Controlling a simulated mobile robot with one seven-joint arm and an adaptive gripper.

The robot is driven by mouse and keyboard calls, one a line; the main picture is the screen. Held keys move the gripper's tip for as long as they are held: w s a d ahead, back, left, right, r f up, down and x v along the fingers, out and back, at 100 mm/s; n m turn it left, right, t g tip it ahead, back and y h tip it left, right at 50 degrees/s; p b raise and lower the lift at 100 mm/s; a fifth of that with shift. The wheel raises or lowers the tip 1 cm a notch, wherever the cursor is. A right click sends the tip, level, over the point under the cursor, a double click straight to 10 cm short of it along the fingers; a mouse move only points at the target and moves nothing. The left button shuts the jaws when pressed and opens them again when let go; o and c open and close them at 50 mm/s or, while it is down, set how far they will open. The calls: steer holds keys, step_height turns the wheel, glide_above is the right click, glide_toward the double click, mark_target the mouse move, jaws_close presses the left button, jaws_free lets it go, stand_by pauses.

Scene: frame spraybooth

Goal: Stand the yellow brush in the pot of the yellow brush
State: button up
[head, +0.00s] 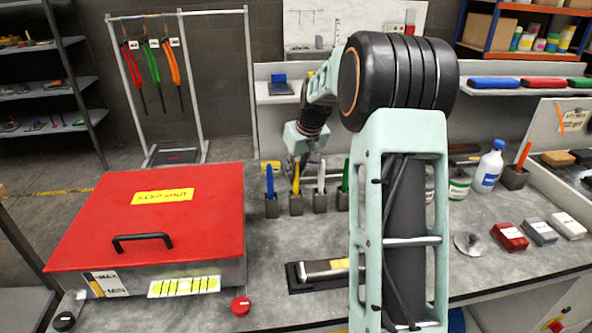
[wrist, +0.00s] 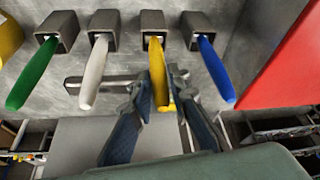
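The yellow brush (head: 296,178) stands upright, handle up, in its grey square pot (head: 296,206) on the bench; how deep it sits is hidden. In the wrist view the yellow handle (wrist: 157,62) rises from its pot (wrist: 152,22), between the blue and white brushes. My gripper (head: 303,160) is at the upper part of this handle. In the wrist view its fingertips (wrist: 162,80) lie on either side of the handle and look shut on it, with no clear gap.
The blue brush (head: 270,181), white brush (head: 321,177) and green brush (head: 345,176) stand close by in their own pots. A red-lidded box (head: 150,215) stands to the left. A dark tray (head: 300,284) with a metal tool lies in front.

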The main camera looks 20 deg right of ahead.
steer(key=o, duration=0.4)
steer(key=shift+c, duration=0.2)
steer(key=v, duration=1.2)
steer(key=shift+d, duration=0.1)
